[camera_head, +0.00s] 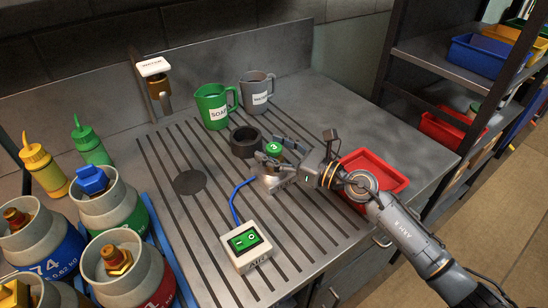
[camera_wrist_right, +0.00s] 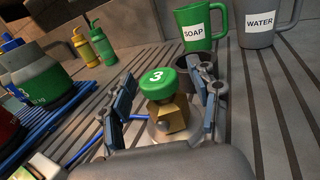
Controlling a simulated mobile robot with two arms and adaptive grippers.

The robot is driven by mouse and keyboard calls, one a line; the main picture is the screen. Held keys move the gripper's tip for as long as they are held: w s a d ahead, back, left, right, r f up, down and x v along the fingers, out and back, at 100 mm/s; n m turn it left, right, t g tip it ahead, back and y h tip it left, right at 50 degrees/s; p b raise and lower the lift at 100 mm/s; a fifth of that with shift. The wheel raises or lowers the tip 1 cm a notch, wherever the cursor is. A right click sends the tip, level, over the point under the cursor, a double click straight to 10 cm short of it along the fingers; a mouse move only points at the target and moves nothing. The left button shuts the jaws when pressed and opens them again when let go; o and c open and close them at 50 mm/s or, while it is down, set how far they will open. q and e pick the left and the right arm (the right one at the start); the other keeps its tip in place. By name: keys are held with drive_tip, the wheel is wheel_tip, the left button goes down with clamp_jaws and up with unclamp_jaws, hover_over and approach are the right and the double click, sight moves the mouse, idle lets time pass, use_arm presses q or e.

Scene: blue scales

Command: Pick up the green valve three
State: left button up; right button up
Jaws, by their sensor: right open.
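The green valve three (camera_wrist_right: 158,84) has a round green cap marked 3 on a brass body, and stands upright on a round metal base on the grooved metal counter. In the head view the green valve (camera_head: 273,149) is partly hidden by my right gripper (camera_head: 268,163). In the right wrist view my right gripper (camera_wrist_right: 163,110) is open, with its fingers on either side of the valve. My left gripper is not in view.
A dark cup (camera_head: 245,142) stands just behind the valve. A green SOAP jug (camera_head: 214,106) and grey WATER jug (camera_head: 257,92) stand further back.

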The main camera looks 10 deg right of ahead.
clamp_jaws()
drive_tip(key=shift+r, duration=0.1)
